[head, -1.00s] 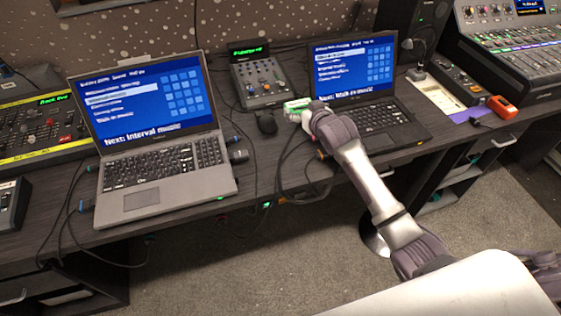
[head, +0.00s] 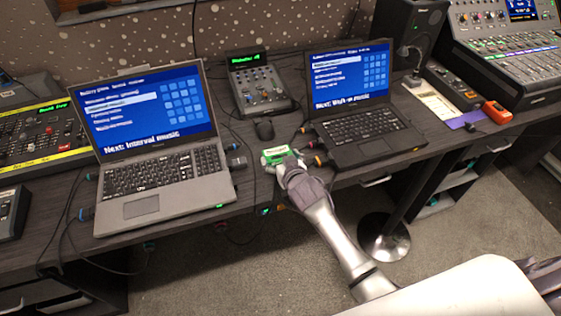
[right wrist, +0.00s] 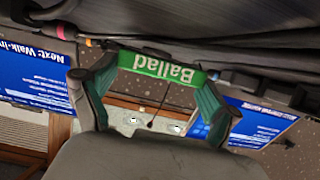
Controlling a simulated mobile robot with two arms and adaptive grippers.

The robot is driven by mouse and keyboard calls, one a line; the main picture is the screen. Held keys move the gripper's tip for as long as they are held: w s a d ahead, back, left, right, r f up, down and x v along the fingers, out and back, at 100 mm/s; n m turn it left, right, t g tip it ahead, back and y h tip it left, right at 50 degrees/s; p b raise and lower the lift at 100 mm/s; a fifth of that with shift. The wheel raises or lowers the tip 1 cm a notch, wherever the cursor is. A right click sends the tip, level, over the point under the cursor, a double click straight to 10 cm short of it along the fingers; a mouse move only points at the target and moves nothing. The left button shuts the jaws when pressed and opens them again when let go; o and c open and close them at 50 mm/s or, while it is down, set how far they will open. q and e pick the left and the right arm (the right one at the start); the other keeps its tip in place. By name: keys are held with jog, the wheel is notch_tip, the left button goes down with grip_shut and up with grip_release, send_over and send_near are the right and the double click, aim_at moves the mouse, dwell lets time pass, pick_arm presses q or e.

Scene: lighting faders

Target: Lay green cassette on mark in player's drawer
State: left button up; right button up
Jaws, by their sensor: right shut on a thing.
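The green cassette (head: 276,155) is in my right gripper (head: 284,163), over the desk near its front edge, between the two laptops. In the right wrist view the cassette (right wrist: 160,68) shows its green edge with the word "Ballad" upside down. The fingers of my right gripper (right wrist: 162,76) stand on both sides of it. Whether the cassette touches the desk, I cannot tell. I cannot make out the player's drawer or its mark in these views. My left gripper is not in view.
A grey laptop (head: 160,180) stands left and a dark laptop (head: 365,130) right of the cassette. A mouse (head: 264,130) and a small fader box (head: 262,92) lie behind it. Cables run close by. A large mixing console (head: 505,50) and an orange object (head: 497,112) are at right.

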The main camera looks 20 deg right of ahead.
jog(key=shift+f, duration=0.85)
jog(key=shift+f, duration=0.2)
jog(key=o, duration=0.9)
jog(key=shift+r, duration=0.15)
jog(key=shift+s+r, duration=0.1)
jog(key=shift+s, duration=0.05)
jog(key=v, duration=1.1)
jog(key=shift+s+r+p, duration=0.2)
jog(key=shift+s+p, duration=0.1)
jog(key=shift+p, duration=0.05)
